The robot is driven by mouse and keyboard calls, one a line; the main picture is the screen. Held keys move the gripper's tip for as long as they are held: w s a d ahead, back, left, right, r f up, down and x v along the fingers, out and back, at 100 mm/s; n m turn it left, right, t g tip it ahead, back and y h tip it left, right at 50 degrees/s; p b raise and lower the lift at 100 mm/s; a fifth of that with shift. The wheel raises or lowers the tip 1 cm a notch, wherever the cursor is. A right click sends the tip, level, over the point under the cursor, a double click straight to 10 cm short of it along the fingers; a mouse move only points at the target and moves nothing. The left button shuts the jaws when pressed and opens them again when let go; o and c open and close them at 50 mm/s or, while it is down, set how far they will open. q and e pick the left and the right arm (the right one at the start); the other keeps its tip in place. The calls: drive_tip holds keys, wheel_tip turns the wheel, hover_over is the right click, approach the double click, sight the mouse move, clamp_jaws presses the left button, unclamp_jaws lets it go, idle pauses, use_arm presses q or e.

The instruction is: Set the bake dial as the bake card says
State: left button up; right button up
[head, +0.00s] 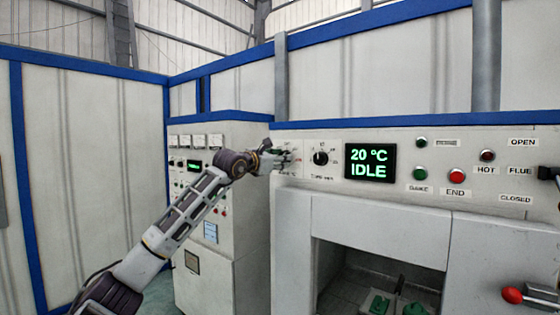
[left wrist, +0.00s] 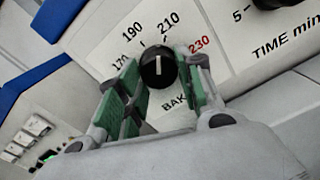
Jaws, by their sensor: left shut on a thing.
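The bake dial (left wrist: 158,66) is a round black knob with a white pointer line. In the left wrist view its scale reads 170, 190, 210 and a red 230. The pointer stands between 190 and 210, nearer 210. My left gripper (head: 287,158) is at the left end of the furnace panel and covers the dial in the head view. Its green-padded fingers (left wrist: 160,88) are on both sides of the knob, shut on it. A small pale blue sheet (head: 210,232) hangs on the left cabinet; its text is too small to read. My right gripper is not in view.
The time dial (head: 320,158) sits just right of my left gripper. The display (head: 370,162) reads 20 °C IDLE. Green and red buttons (head: 457,176), a flue lever (head: 548,173) and a red-knobbed handle (head: 512,296) are farther right. The furnace mouth (head: 375,272) is open below.

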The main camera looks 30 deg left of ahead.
use_arm(q)
drive_tip(key=shift+m, duration=1.2)
drive_tip(key=o, duration=1)
drive_tip(key=shift+o, duration=0.2)
drive_tip(key=shift+s, duration=0.1)
drive_tip(key=s+a, duration=0.1)
drive_tip(key=s, duration=1)
drive_tip(key=shift+s, duration=0.4)
